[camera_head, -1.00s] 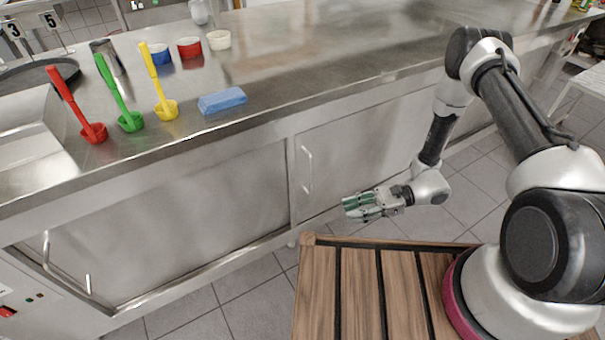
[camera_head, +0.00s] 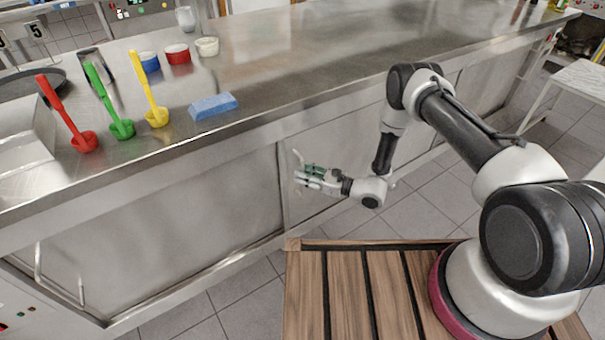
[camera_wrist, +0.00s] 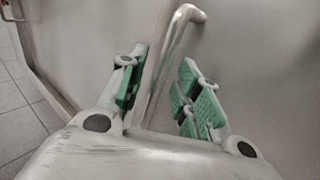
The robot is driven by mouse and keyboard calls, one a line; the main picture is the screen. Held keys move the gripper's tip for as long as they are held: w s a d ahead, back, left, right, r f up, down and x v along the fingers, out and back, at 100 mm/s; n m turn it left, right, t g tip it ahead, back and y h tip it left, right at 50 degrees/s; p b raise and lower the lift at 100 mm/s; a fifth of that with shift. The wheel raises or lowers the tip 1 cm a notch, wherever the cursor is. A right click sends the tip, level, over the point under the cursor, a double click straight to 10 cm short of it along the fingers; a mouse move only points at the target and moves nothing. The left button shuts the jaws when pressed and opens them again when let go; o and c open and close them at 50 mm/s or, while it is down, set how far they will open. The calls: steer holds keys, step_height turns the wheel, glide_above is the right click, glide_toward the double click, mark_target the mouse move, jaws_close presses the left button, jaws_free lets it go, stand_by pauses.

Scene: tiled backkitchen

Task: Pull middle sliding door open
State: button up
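The middle sliding door (camera_head: 345,148) is a grey metal panel under the counter. Its curved bar handle (camera_head: 297,157) stands at the door's left side and shows large in the wrist view (camera_wrist: 172,52). My gripper (camera_head: 305,178), with green finger pads, is at the handle. In the wrist view my gripper (camera_wrist: 158,90) is open, with the handle bar running between its two fingers. The bar is close to the left finger, and a gap shows to the right finger. The handle's lower part is hidden by the gripper.
The left door (camera_head: 170,215) has its own handle (camera_head: 38,262). On the steel counter (camera_head: 300,62) are red, green and yellow ladles (camera_head: 155,112), a blue sponge (camera_head: 213,105) and small bowls. Tiled floor (camera_head: 245,310) lies below.

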steer(key=shift+w+a, duration=0.1)
steer(key=shift+a, duration=0.25)
jaws_close()
